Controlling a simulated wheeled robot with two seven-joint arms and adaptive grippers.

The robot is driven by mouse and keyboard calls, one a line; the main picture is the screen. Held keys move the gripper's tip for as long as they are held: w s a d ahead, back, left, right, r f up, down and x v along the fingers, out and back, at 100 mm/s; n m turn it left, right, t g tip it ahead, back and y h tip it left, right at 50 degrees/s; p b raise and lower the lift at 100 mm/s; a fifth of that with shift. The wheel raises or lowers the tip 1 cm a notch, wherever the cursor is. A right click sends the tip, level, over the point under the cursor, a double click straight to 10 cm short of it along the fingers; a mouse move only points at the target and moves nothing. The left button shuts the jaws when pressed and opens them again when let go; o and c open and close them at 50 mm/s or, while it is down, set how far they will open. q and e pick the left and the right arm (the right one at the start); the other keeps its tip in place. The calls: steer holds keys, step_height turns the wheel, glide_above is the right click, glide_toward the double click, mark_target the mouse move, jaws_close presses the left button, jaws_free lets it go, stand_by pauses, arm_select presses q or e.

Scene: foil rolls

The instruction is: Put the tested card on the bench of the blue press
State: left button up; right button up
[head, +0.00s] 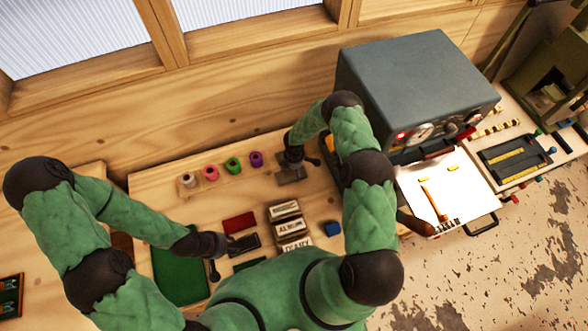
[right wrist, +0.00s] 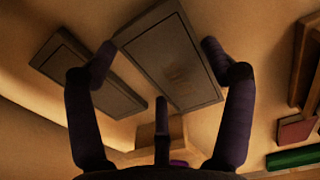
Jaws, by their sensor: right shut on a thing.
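My right gripper (head: 301,161) is over the back of the wooden table, by the purple roll. In the right wrist view my right gripper (right wrist: 160,52) has its two fingers against opposite sides of a dark grey framed card (right wrist: 172,68). A second grey card (right wrist: 88,74) lies beside it there. In the head view a grey card (head: 291,176) shows just below that gripper. I cannot tell which card is the tested one. My left gripper (head: 222,256) has its fingers apart, empty, near a dark card (head: 244,245). I cannot pick out the blue press with certainty.
Several foil rolls, including a green roll (head: 233,166), stand on a wooden rack. Labelled blocks (head: 288,229), a red card (head: 238,222), a green mat (head: 179,277) and a blue block (head: 332,229) lie nearer. A large grey-blue machine (head: 415,85) with gauges and a white sheet (head: 447,187) stand right.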

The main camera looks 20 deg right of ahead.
steer(key=o, duration=1.1)
steer(key=shift+f, duration=0.1)
steer(key=shift+c, duration=0.2)
step_height(320, 180, up, 11)
steer(key=s+a+r+m+y, duration=0.1)
steer(key=s+a+m+y, duration=0.1)
steer(key=s+a+m, duration=0.4)
steer(key=s+a+r+m+y, duration=0.2)
steer(key=s+a+m, duration=0.5)
steer(key=s+m, duration=0.6)
steer(key=shift+s+a+m, duration=0.3)
steer(key=shift+s+m, duration=0.1)
steer(key=shift+s, duration=2.5)
